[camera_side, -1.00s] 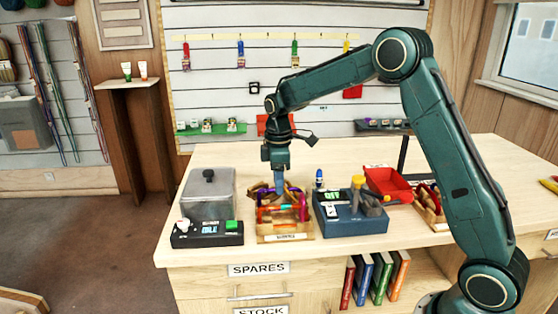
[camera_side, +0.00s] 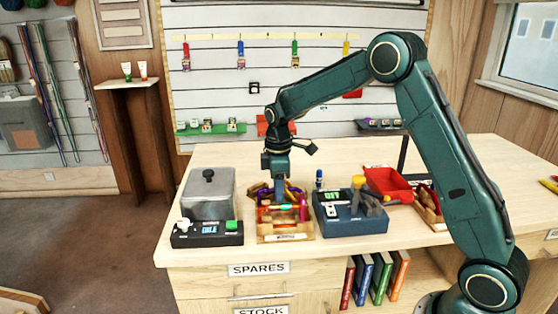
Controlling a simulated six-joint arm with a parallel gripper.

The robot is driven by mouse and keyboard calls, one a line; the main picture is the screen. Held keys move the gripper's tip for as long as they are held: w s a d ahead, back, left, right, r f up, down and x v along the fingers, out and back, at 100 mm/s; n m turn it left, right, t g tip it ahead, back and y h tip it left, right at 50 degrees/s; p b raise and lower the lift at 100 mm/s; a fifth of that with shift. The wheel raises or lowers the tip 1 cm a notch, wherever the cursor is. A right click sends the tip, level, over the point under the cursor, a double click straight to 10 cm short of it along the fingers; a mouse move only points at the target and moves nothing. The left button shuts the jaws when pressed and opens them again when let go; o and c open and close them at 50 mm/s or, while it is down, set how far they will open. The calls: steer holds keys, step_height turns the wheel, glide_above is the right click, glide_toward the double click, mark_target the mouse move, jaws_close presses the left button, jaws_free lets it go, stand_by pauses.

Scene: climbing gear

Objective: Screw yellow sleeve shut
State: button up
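A wooden tray (camera_side: 285,232) on the counter holds several coloured carabiners, with purple, orange, red and teal parts showing. My gripper (camera_side: 280,197) points down into this tray, at the carabiners. Its fingertips are small and partly lost among the carabiners, so I cannot tell whether it is open or shut on one. I cannot make out a yellow sleeve for certain.
A grey box on a dark base (camera_side: 208,238) stands left of the tray.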

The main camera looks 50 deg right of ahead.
steer(key=shift+f, duration=0.3)
stand_by(0.4)
steer(key=shift+s+a, duration=0.85)
steer(key=shift+s, duration=0.05)
steer(key=shift+r, duration=0.15)
steer(key=shift+s+d+r, duration=0.1)
steer(key=shift+d+r, duration=0.05)
steer(key=shift+r, duration=1.15)
steer(key=shift+w+d, duration=0.85)
steer(key=shift+w, duration=0.05)
stand_by(0.5)
steer(key=shift+f, duration=1.45)
steer(key=shift+a, duration=0.1)
steer(key=shift+s+a, duration=0.8)
steer(key=shift+s, duration=0.1)
